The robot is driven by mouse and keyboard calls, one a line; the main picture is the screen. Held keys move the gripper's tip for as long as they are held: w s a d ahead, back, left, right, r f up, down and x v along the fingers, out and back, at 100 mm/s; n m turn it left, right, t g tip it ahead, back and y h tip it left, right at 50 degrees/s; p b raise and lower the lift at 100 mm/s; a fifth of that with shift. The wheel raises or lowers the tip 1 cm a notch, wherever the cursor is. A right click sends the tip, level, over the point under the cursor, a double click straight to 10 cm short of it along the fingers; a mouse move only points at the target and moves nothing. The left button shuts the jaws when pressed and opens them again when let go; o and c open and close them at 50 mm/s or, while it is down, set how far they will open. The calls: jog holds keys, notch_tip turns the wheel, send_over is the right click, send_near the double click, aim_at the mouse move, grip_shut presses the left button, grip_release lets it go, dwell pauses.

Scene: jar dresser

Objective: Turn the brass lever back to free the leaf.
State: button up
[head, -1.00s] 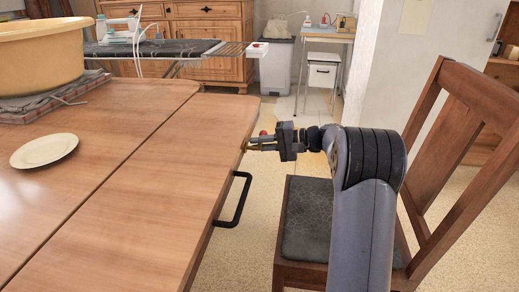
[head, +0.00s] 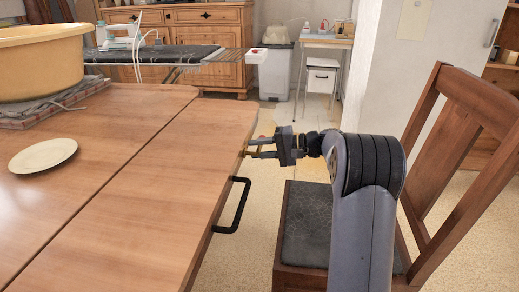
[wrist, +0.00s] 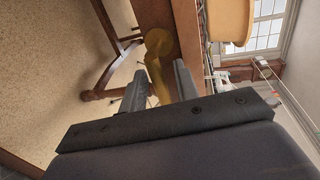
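The leaf (head: 130,180) is the long wooden panel on the right of the table, level with the rest of the top; a black handle (head: 233,205) sits on its right edge. My gripper (head: 251,147) is beside the leaf's far right edge, its two fingers apart. In the wrist view, the brass lever (wrist: 156,68), with a round end, reaches between the open fingers of my gripper (wrist: 160,75). A gap shows beside the lever, so I see no firm hold. In the head view the lever is mostly hidden by the fingers.
A wooden chair (head: 452,140) stands close to the right of my arm. A plate (head: 43,155) and a big yellow tub (head: 42,65) are on the table's left. An ironing board (head: 190,55) is behind. Floor shows between leaf and chair.

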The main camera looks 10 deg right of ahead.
jog(key=p+v, duration=0.3)
jog(key=v, duration=0.8)
jog(key=shift+w+a, duration=0.1)
jog(key=b+x, duration=0.3)
jog(key=x, duration=0.7)
jog(key=shift+w+a+f, duration=0.1)
jog(key=shift+a+f, duration=0.05)
jog(key=shift+a, duration=0.2)
